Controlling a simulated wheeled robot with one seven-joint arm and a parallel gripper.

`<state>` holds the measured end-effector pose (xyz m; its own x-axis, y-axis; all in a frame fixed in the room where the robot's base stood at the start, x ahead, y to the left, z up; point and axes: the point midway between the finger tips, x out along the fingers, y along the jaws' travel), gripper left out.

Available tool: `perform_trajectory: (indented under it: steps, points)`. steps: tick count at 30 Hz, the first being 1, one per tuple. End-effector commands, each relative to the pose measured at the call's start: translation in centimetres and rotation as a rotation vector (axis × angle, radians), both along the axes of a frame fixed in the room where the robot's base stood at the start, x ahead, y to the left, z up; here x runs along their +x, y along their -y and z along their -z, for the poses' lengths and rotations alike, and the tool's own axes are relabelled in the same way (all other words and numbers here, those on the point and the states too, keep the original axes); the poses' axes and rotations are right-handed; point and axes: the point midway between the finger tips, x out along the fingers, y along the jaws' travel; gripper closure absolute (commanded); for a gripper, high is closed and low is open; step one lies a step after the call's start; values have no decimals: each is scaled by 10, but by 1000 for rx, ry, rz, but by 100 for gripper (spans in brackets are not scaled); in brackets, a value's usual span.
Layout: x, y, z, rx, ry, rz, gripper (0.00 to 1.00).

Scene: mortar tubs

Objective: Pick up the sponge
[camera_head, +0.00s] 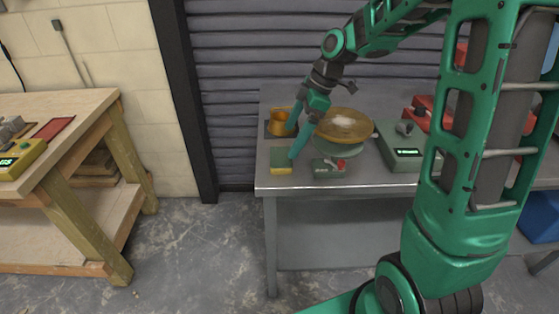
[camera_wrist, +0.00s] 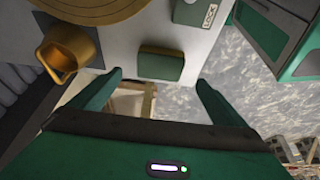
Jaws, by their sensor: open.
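The sponge (camera_head: 281,161) is a small block, green and yellow, lying flat near the front left corner of the metal table (camera_head: 375,185). In the wrist view the sponge (camera_wrist: 160,65) shows dark green with a tan edge, close to the table's edge. My gripper (camera_head: 291,143) is open, its fingers pointing down toward the sponge from its right. In the wrist view the fingertips of my gripper (camera_wrist: 160,78) lie apart on either side of the sponge in the picture, with nothing between them. No contact with the sponge shows.
An orange cup (camera_head: 277,124) stands behind the sponge, also at left in the wrist view (camera_wrist: 64,52). A wooden bench (camera_head: 75,115) is at left, with open floor between.

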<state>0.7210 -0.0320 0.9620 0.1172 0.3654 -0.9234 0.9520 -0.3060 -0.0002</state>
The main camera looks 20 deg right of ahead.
Motion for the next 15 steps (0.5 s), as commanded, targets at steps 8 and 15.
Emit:
perform_trajectory:
  steps: [8,15]
  points:
    - [3,-9,24,-1,-1,2,4]
    - [6,-19,50,-1,-4,2,4]
